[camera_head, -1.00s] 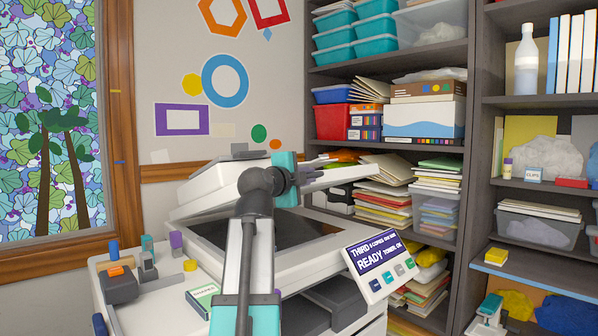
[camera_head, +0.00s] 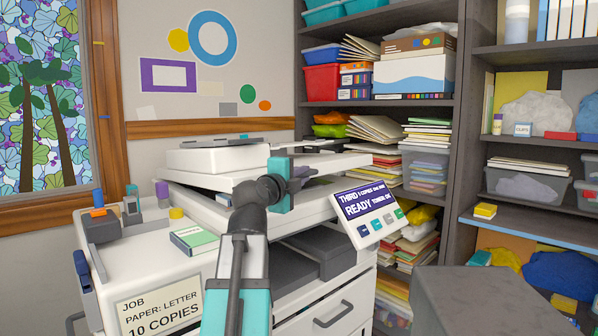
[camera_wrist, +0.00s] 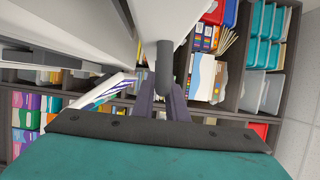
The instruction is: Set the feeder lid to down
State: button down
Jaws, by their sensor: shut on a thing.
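The copier's white feeder lid (camera_head: 218,160) lies low over the copier body (camera_head: 318,215) in the head view, with a narrow dark gap still visible under its front left edge. My gripper (camera_head: 298,177) is at the lid's front edge, partly hidden by my wrist. In the wrist view its two dark fingers (camera_wrist: 160,98) are closed around a grey round handle (camera_wrist: 165,64) beside the white lid underside (camera_wrist: 158,18). The scanning glass is mostly hidden.
The control panel (camera_head: 364,212) tilts up right of my gripper. A green box (camera_head: 194,239), a dark stapler-like item (camera_head: 101,226) and a job card (camera_head: 158,300) are on the left side counter. Full shelves (camera_head: 375,115) stand behind. A grey surface (camera_head: 475,300) fills the lower right.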

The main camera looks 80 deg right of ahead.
jog(key=shift+f+b, duration=0.55)
jog(key=shift+f, duration=0.8)
jog(key=c, duration=1.8)
grip_release()
jog(key=shift+w, duration=0.15)
jog(key=shift+o, duration=0.2)
jog(key=shift+a, duration=0.2)
